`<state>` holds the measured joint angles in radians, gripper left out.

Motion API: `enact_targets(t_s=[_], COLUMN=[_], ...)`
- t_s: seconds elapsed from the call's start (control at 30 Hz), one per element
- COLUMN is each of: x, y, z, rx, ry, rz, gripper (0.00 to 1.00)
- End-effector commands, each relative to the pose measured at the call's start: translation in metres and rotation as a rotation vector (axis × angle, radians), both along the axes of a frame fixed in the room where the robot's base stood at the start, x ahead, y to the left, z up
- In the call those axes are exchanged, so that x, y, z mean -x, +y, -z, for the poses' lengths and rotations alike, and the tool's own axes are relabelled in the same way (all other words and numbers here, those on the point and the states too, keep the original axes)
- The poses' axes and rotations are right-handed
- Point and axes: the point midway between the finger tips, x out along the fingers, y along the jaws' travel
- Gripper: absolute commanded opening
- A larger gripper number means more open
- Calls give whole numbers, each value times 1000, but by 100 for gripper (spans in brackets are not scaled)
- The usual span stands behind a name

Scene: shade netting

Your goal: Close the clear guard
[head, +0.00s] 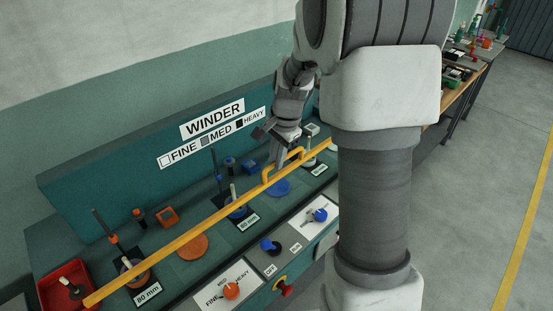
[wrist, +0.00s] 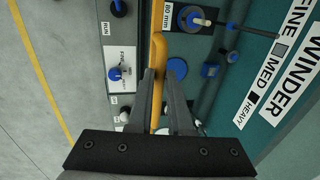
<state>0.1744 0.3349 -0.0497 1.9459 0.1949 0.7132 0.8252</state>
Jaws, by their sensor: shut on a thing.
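The clear guard shows as a long yellow edge bar (head: 190,234) running diagonally across the winder bench. Its clear panel cannot be made out, so I cannot tell its exact angle. A yellow handle (head: 268,176) stands out from the bar. My gripper (head: 279,160) is at this handle, with its fingers on either side of it. In the wrist view the yellow handle (wrist: 158,48) runs down between the two fingers of my gripper (wrist: 158,78), which is shut on it.
The teal winder panel (head: 100,172) stands behind the bench. Spindles, an orange disc (head: 193,246), a blue disc (head: 279,187) and a red bin (head: 66,288) are on the bench. An orange knob (head: 231,291) and a red button (head: 286,290) are at the front. Open floor lies right.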

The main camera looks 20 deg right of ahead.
Motion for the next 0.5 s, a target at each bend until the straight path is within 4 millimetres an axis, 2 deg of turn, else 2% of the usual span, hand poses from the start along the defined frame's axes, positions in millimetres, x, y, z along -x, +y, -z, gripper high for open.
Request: enact_targets(t_s=[0.03,0.33,0.37,0.5], x=[-2,-3,-3,-3], y=[0,0,0,0], z=[-5,-7,-7,-6], rx=[1,1,1,1], ry=[-8,-13,-13,-11], rz=[1,1,1,1], gripper=[0,0,22,47])
